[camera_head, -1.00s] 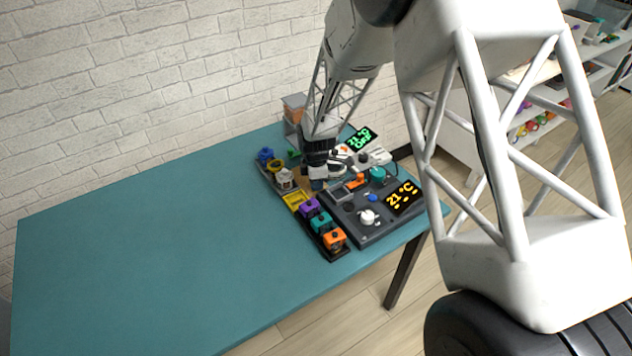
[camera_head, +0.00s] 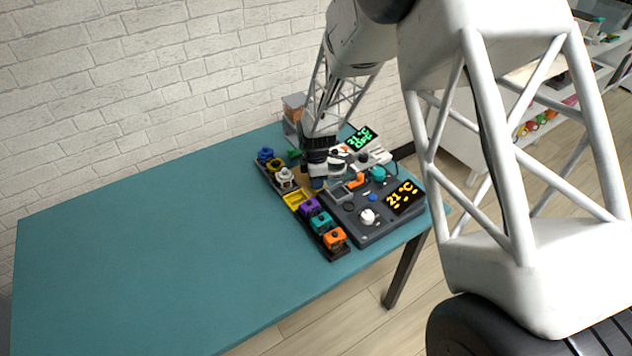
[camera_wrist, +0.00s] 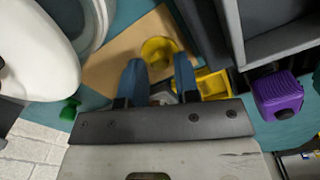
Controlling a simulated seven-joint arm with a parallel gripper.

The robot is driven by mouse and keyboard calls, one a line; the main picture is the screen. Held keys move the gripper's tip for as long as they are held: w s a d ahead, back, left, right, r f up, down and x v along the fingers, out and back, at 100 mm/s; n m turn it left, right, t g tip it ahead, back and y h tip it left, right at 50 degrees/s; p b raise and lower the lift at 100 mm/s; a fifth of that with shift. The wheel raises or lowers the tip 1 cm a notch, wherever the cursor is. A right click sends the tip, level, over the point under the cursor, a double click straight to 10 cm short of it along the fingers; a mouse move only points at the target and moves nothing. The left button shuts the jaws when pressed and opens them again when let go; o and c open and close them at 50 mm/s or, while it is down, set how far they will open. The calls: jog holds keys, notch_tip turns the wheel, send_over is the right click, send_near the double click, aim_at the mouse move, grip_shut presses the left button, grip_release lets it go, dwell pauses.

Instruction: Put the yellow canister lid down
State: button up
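The round yellow canister lid (camera_wrist: 160,50) shows in the wrist view just beyond my fingertips, over a tan board. I cannot tell whether it touches the board. My gripper (camera_wrist: 158,66) points down, its two blue fingers apart by about the lid's width, the tips at the lid's near edge. Whether they grip it is unclear. In the head view my gripper (camera_head: 318,186) is low beside the canister row, and the lid is mostly hidden. The open yellow canister (camera_head: 295,199) stands in the row; part of it shows in the wrist view (camera_wrist: 214,84).
Purple (camera_head: 309,206), teal (camera_head: 322,222) and orange (camera_head: 335,239) canisters stand in the same row. A dark console (camera_head: 372,231) with a lit display (camera_head: 405,197) is close on the right. The teal table (camera_head: 150,250) is clear on the left.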

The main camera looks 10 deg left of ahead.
notch_tip(320, 180, up, 11)
dwell(0.5)
dwell(0.5)
jog(key=shift+r, duration=0.1)
jog(key=s+d+r+m+t, duration=0.1)
jog(key=s+d+r+m, duration=0.55)
jog(key=d+r, duration=0.35)
jog(key=s+d+r+m, duration=0.5)
jog(key=s+d+r, duration=0.25)
jog(key=d, duration=0.35)
jog(key=s+d+r+m, duration=0.1)
jog(key=s+d+m, duration=0.2)
jog(key=s, duration=0.4)
jog(key=s+d+r+m+t, duration=0.1)
jog(key=s+d+r+m, duration=0.1)
jog(key=s+d+m, duration=0.2)
jog(key=s+d+r+m, duration=0.2)
jog(key=s+d+m, duration=0.2)
jog(key=s+d, duration=0.3)
jog(key=s, duration=0.5)
jog(key=shift+t, duration=0.3)
